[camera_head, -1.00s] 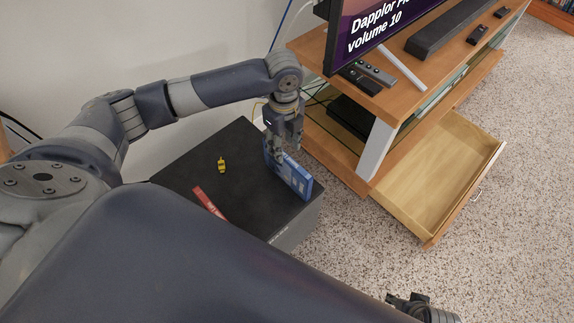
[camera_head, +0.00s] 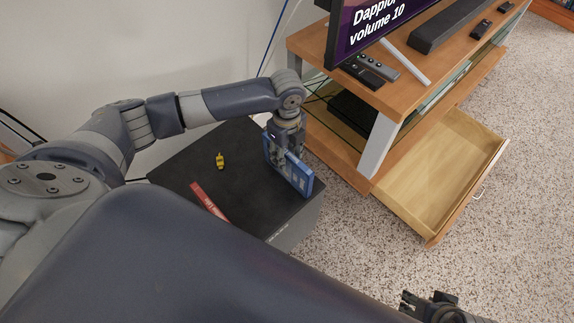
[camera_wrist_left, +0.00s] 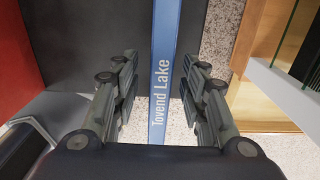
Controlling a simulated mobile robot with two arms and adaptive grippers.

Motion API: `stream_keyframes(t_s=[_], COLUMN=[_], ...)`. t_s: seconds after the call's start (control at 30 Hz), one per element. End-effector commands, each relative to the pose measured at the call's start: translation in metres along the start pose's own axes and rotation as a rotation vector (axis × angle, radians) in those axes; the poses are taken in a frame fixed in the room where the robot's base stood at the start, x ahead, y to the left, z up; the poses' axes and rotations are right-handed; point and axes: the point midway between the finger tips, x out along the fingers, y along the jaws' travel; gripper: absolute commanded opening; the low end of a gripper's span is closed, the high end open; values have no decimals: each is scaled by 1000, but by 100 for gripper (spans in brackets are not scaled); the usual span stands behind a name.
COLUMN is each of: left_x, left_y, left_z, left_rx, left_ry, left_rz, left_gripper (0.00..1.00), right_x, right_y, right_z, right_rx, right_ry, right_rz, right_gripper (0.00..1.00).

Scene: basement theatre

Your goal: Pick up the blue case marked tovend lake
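The blue case (camera_head: 298,178) stands upright on its edge at the right side of a black box-like speaker top (camera_head: 243,190). In the left wrist view its spine (camera_wrist_left: 162,75) reads "Tovend Lake" and runs between my left fingers. My left gripper (camera_head: 286,160) points down over the case's far end. In the wrist view the left gripper (camera_wrist_left: 158,95) is open, with a finger on each side of the spine and gaps between. My right gripper (camera_head: 425,302) is at the bottom edge, away from the case; its fingers are too small to judge.
A red case (camera_head: 208,202) and a small yellow toy (camera_head: 220,161) are on the black top. To the right is a wooden TV stand (camera_head: 345,110) with a television, soundbar and remotes. Its drawer (camera_head: 440,185) is pulled open. Carpet in front is free.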

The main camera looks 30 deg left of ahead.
Motion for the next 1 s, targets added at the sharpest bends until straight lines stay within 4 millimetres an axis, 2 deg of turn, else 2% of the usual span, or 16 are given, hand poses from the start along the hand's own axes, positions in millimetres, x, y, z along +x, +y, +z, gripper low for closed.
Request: stream_keyframes(t_s=[0.2,0.37,0.4,0.87,0.97,1.0], left_x=[0,0,0,-4,-8,-11], left_y=[0,0,0,0,0,0], left_z=[0,0,0,0,0,0], left_rx=[0,0,0,0,0,-1], left_ry=[0,0,0,0,0,0], left_rz=[0,0,0,-1,-1,0], left_gripper=[38,1,0,0,0,0], right_x=[0,0,0,-1,3,9], right_y=[0,0,0,0,0,0], right_z=[0,0,0,-2,-1,0], right_rx=[0,0,0,0,0,-1], right_ry=[-1,0,0,5,2,-6], right_rz=[0,0,1,1,1,-1], right_gripper=[40,40,40,40,40,40])
